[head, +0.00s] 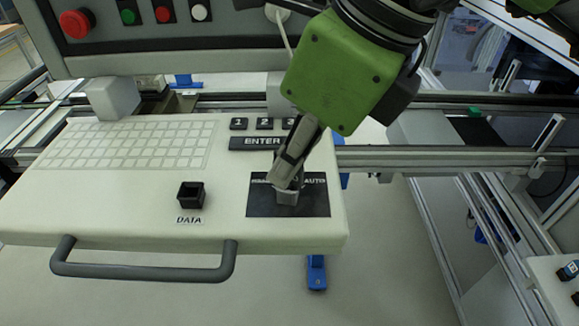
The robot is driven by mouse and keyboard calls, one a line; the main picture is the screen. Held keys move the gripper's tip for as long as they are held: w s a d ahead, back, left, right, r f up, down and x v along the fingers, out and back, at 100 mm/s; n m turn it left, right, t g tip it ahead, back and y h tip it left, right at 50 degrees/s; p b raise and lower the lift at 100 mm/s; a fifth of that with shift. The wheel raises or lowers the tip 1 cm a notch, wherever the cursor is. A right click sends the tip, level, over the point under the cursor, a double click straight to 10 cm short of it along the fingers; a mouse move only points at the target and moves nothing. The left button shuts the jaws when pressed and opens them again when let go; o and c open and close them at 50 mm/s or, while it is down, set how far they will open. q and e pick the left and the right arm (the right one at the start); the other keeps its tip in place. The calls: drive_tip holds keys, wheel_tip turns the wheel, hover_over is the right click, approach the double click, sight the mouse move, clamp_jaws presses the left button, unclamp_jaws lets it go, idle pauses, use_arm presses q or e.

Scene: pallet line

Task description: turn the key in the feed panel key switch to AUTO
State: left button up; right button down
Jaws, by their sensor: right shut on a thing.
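The feed panel (130,208) is a pale, sloping console in the lower left of the head view. Its key switch sits on a black label plate (257,203) near the panel's right end. The word AUTO shows at the plate's upper right; the label at its upper left is partly covered by my gripper. My right gripper (287,180) comes down from the upper right and is shut on the key (288,197) at the switch. The fingers hide most of the key, so its exact angle cannot be told. My left gripper is not in view.
A black square DATA socket (191,195) is left of the plate. The ENTER key (257,143) and number keys lie behind the switch. A grey handle (145,272) runs along the front edge. A red emergency button (77,23) is on the upper box.

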drive_tip(key=shift+s+f+m+t+h+b, duration=0.1)
drive_tip(key=shift+m+t+h+b, duration=0.15)
drive_tip(key=shift+m+b, duration=0.6)
drive_tip(key=shift+w+f+m+t+h+b, duration=0.1)
drive_tip(key=shift+m+t+h+b, duration=0.15)
drive_tip(key=shift+m+b, duration=0.55)
drive_tip(key=shift+s+f+m+t+h+b, duration=0.1)
drive_tip(key=shift+m+t+h+b, duration=0.15)
drive_tip(key=shift+m+b, duration=0.6)
drive_tip(key=c, duration=1.6)
unclamp_jaws()
drive_tip(key=shift+r+p, duration=0.2)
drive_tip(key=shift+p, duration=0.15)
drive_tip(key=shift+m, duration=0.3)
drive_tip(key=shift+r, duration=0.15)
drive_tip(key=shift+r+p, duration=2.25)
drive_tip(key=shift+r, duration=1.2)
